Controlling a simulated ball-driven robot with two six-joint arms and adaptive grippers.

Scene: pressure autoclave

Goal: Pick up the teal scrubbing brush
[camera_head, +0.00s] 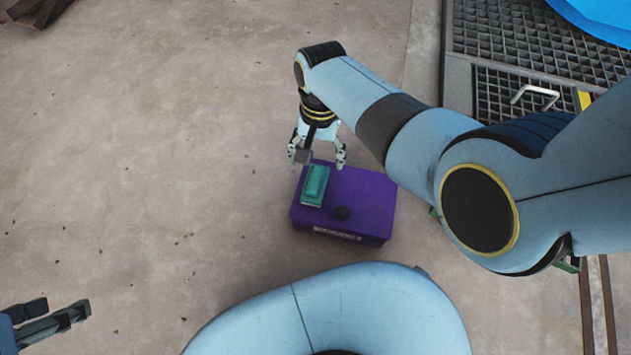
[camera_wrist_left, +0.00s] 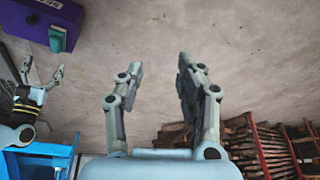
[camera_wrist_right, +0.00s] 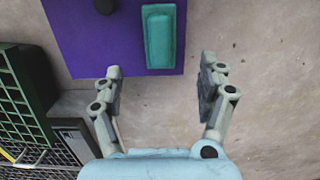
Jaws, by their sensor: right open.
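The teal scrubbing brush (camera_head: 315,183) lies on top of a purple box (camera_head: 366,205), near the box's left edge. My left gripper (camera_head: 68,312) is at the lower left, well away from the box. In the left wrist view its fingers (camera_wrist_left: 160,75) stand apart with nothing between them.
A black knob (camera_head: 342,213) sits on the box, right of the brush. A metal grating (camera_head: 520,40) with a white handle (camera_head: 534,94) lies at the upper right. A dark green crate (camera_wrist_right: 22,95) shows in the right wrist view. The concrete floor on the left is mostly clear.

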